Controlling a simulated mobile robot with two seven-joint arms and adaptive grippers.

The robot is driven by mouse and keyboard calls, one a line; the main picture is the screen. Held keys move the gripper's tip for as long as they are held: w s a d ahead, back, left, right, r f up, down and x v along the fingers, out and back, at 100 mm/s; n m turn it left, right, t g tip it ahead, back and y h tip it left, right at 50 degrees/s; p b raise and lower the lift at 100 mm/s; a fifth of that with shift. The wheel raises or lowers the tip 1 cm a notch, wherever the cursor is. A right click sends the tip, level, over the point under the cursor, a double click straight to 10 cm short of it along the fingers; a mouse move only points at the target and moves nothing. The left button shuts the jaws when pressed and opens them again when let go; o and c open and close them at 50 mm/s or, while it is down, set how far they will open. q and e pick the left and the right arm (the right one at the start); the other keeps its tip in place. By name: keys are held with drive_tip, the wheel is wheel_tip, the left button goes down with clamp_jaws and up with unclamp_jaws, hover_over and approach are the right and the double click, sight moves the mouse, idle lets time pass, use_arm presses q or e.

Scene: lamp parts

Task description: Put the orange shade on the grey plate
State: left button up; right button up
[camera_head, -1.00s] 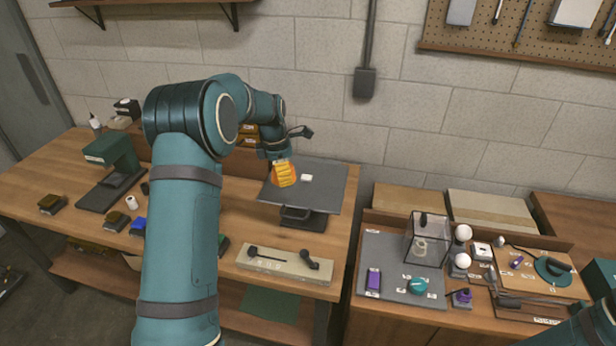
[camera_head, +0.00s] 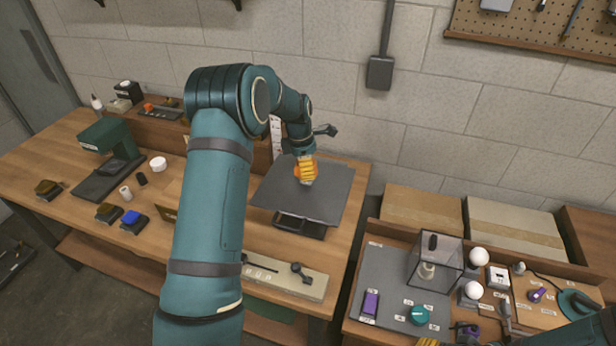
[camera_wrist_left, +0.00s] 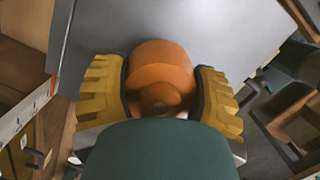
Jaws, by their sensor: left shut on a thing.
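My left gripper (camera_head: 305,170) is shut on the orange shade (camera_head: 298,171), with a yellow finger on each side of it. In the left wrist view the rounded orange shade (camera_wrist_left: 160,75) sits between the yellow fingers, its lower part hidden by my dark green wrist. The grey plate (camera_head: 335,190) is a flat square on a dark stand, and the shade is over its middle-left part. I cannot tell whether the shade touches the plate. The grey plate also fills the background of the left wrist view (camera_wrist_left: 215,35).
A pale tray (camera_head: 285,275) with dark tools lies at the table's front edge. A green machine (camera_head: 105,147) and small blocks stand at the left.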

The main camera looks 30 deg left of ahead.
use_arm(q)
drive_tip(key=shift+w+f, duration=0.1)
drive_tip(key=shift+f, duration=0.2)
wheel_tip(320, 180, down, 3)
drive_tip(key=shift+r, duration=0.1)
drive_tip(key=shift+f, duration=0.4)
drive_tip(key=shift+f, duration=0.1)
drive_tip(key=o, duration=1.2)
drive_tip(key=shift+c, duration=0.2)
